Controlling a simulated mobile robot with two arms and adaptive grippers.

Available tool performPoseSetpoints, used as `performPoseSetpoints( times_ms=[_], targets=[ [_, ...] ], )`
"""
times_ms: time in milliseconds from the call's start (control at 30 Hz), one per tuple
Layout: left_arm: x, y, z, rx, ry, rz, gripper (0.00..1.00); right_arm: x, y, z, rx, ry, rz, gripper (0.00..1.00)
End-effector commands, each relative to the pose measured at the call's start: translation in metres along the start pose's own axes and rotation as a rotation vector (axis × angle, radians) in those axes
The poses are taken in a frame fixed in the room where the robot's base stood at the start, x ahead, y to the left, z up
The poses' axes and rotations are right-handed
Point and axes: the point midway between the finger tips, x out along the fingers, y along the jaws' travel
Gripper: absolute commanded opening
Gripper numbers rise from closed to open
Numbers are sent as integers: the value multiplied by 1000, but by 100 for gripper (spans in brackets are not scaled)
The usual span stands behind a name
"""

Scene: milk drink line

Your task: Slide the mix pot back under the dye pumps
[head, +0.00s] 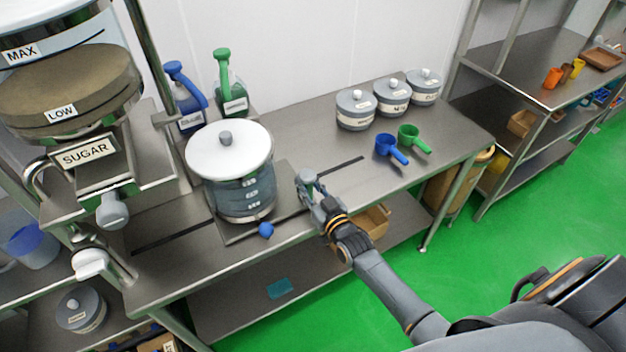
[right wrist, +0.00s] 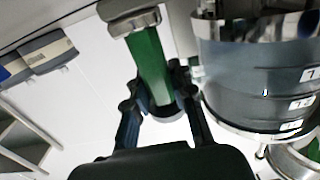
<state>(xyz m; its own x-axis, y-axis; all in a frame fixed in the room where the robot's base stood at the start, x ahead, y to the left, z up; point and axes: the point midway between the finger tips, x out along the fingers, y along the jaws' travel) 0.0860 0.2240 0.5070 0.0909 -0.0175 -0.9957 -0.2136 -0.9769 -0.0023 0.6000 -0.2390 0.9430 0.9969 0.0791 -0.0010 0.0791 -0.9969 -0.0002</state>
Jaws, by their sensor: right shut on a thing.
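The mix pot (head: 233,184), a see-through vessel with a white lid and level labels, stands upright on a metal plate on the bench; its side fills the right of the right wrist view (right wrist: 245,85). The dye pumps, one blue (head: 188,105) and one green (head: 233,95), stand behind it by the wall. The pot overlaps them, so I cannot tell how it lines up with their spouts. My right gripper (head: 309,184) is just right of the pot, shut on a green handle (right wrist: 150,62) beside the pot wall; its joint to the pot is unclear. My left gripper is out of view.
The sugar hopper (head: 85,155) crowds the left. A blue knob (head: 266,230) sits at the pot's front foot. Blue (head: 387,146) and green (head: 410,136) scoops and several lidded tubs (head: 391,97) stand at the right. The bench between pot and scoops is mostly clear.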

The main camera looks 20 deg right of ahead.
Motion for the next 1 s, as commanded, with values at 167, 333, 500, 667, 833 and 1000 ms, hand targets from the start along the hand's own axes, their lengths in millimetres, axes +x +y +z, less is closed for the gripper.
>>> performPoseSetpoints(
  times_ms=[167,333,500,667,833,1000],
  targets=[
    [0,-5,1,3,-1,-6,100,0,0,0,-1,2,2,0],
    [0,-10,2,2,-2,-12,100,0,0,0,-1,2,2,0],
    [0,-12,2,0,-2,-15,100,0,0,0,-1,2,2,47],
    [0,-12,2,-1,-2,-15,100,0,0,0,-1,1,1,47],
    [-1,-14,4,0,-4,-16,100,-3,0,0,-1,1,1,47],
    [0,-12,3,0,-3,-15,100,-26,0,2,-1,-2,1,47]
  ],
)
